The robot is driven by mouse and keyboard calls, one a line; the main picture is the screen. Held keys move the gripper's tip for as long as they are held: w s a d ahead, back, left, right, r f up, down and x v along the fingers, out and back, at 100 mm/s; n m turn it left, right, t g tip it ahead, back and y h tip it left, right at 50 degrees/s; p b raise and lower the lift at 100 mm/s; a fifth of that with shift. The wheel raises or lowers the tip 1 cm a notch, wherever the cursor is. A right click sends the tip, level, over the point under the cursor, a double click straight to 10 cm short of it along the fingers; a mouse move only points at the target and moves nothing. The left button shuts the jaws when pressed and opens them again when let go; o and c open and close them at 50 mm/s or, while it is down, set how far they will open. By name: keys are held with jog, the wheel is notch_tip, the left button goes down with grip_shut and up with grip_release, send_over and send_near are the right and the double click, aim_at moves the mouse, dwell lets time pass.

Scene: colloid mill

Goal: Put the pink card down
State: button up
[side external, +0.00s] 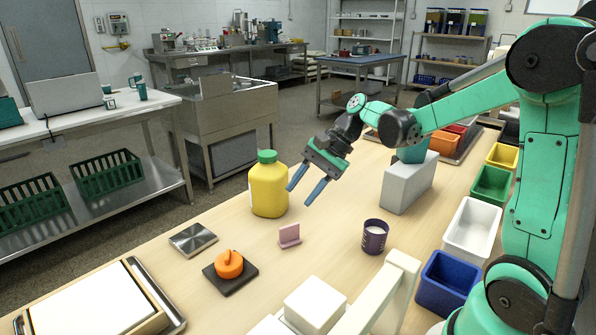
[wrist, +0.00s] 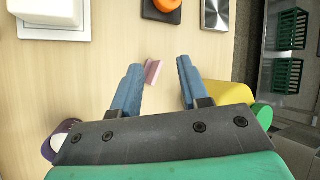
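The pink card (side external: 289,236) stands upright on the wooden table, in a small pink base, in front of the yellow bottle. It also shows in the wrist view (wrist: 153,72), beyond my fingertips and nearer the left finger. My gripper (side external: 301,192) is open and empty, with its blue fingers pointing down above the table, up and to the right of the card in the side view. In the wrist view the gap between my fingers (wrist: 157,88) is clear, and the card is apart from both.
A yellow bottle with a green cap (side external: 268,187) stands left of my gripper. A purple cup (side external: 374,236) stands to the right. An orange knob on a dark plate (side external: 230,266) and a steel plate (side external: 193,239) lie left of the card. A grey block (side external: 409,183) stands behind.

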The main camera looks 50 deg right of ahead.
jog(key=s+a+n+t+h, duration=0.1)
jog(key=s+a+n+h, duration=0.2)
jog(key=n, duration=0.4)
jog(key=s+a+r+n+t+h, duration=0.1)
jog(key=s+a+n+t+h, duration=0.1)
jog(key=n, duration=0.5)
jog(key=s+h, duration=0.1)
jog(key=s, duration=0.1)
jog(key=shift+s+a, duration=0.3)
jog(key=shift+a, duration=0.1)
jog(key=shift+r, duration=0.1)
